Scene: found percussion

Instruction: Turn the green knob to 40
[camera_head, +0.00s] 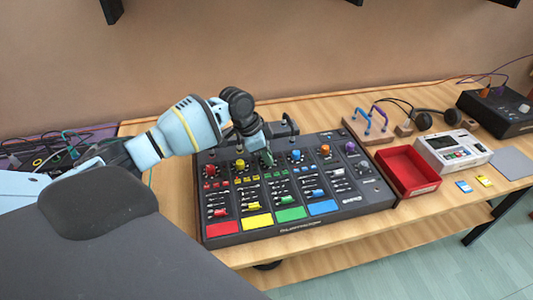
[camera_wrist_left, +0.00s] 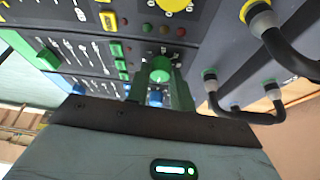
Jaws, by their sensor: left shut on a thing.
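The green knob (camera_wrist_left: 160,75) is on the mixer panel (camera_head: 218,160), in the row between the yellow knob (camera_head: 240,165) and the blue knob (camera_head: 295,156). My left gripper (camera_head: 267,158) reaches down over it from the left and hides most of it in the head view. In the left wrist view the two fingers of the left gripper (camera_wrist_left: 160,82) stand on either side of the green knob and are shut on it. The knob's pointer and the scale marks around it cannot be read. My right gripper is in neither view.
Black cables with green and yellow plugs (camera_wrist_left: 262,22) stand close beside the gripper in the left wrist view. Orange and purple knobs (camera_head: 350,147) are further right on the panel. A red tray (camera_head: 409,188), a white device (camera_head: 440,142) and headphones (camera_head: 424,121) sit to the right.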

